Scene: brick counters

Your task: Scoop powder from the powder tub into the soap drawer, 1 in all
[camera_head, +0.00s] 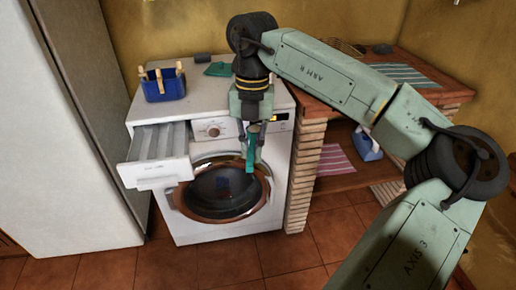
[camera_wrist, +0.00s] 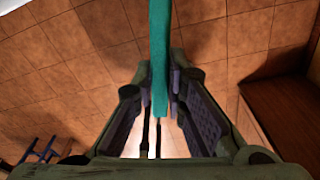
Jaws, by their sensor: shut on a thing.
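My gripper (camera_head: 249,136) is shut on a teal strip-like thing (camera_head: 251,158), seemingly the scoop's handle, in front of the washing machine (camera_head: 216,240). In the wrist view, the teal strip (camera_wrist: 160,45) runs between the two fingers of my gripper (camera_wrist: 161,88). The scoop's bowl and any powder in it cannot be made out. The white soap drawer (camera_head: 156,170) is pulled out at the machine's upper left, with its compartments showing. My gripper is to the right of it, apart from it. I cannot identify the powder tub for certain.
A blue caddy with clothespins (camera_head: 165,88) stands on the washer top, with a flat teal thing (camera_head: 220,69) and a small dark block (camera_head: 203,57) behind. A fridge (camera_head: 75,150) stands left. A brick-and-wood counter (camera_head: 445,87) at right has a blue-and-white thing (camera_head: 367,146) on its shelf.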

